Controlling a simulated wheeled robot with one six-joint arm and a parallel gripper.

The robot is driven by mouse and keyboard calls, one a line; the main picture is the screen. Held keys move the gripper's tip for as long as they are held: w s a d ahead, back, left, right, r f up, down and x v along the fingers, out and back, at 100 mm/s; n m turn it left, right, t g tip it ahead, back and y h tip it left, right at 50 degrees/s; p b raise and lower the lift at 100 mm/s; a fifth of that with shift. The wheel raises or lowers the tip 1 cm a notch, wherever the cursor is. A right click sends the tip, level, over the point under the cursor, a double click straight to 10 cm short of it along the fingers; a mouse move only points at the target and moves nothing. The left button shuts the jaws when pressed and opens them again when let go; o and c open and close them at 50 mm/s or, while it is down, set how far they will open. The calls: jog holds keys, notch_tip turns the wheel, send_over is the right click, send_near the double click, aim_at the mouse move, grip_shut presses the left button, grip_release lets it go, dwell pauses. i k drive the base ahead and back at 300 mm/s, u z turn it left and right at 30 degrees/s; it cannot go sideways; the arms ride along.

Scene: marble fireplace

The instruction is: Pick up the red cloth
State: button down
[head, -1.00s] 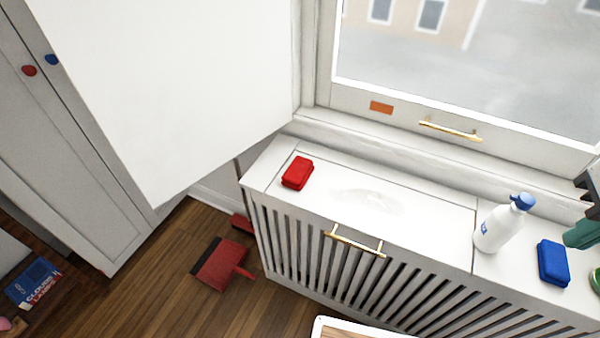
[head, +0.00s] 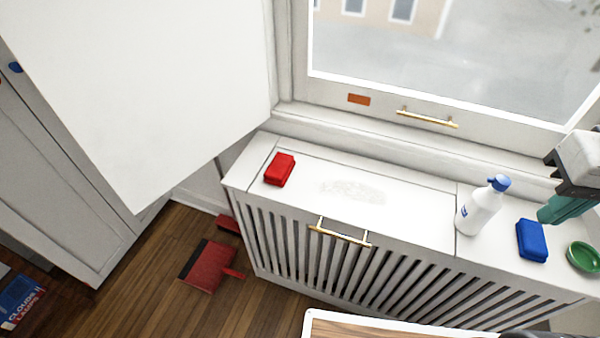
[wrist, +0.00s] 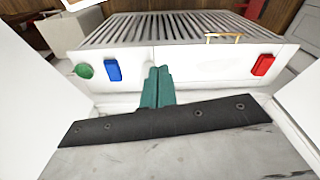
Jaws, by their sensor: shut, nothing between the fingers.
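The red cloth (head: 279,169) is a small folded block lying near the left end of the white slatted cover's top. It also shows at the right in the wrist view (wrist: 263,65). My gripper (head: 545,215) is at the right edge of the head view, over the blue cloth and green bowl end, well apart from the red cloth. In the wrist view its teal fingers (wrist: 158,72) are together with nothing between them.
A white spray bottle (head: 481,207), a blue cloth (head: 532,240) and a green bowl (head: 584,257) stand on the cover's right part. A pale smear (head: 352,190) marks its middle. A red dustpan (head: 208,267) lies on the wooden floor. A white panel (head: 140,90) stands at the left.

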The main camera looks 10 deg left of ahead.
aim_at(279, 171)
jog(key=z, duration=2.7)
jog(key=k, duration=1.75)
jog(key=u, duration=2.8)
jog(key=i, duration=0.5)
jog(key=z, duration=0.1)
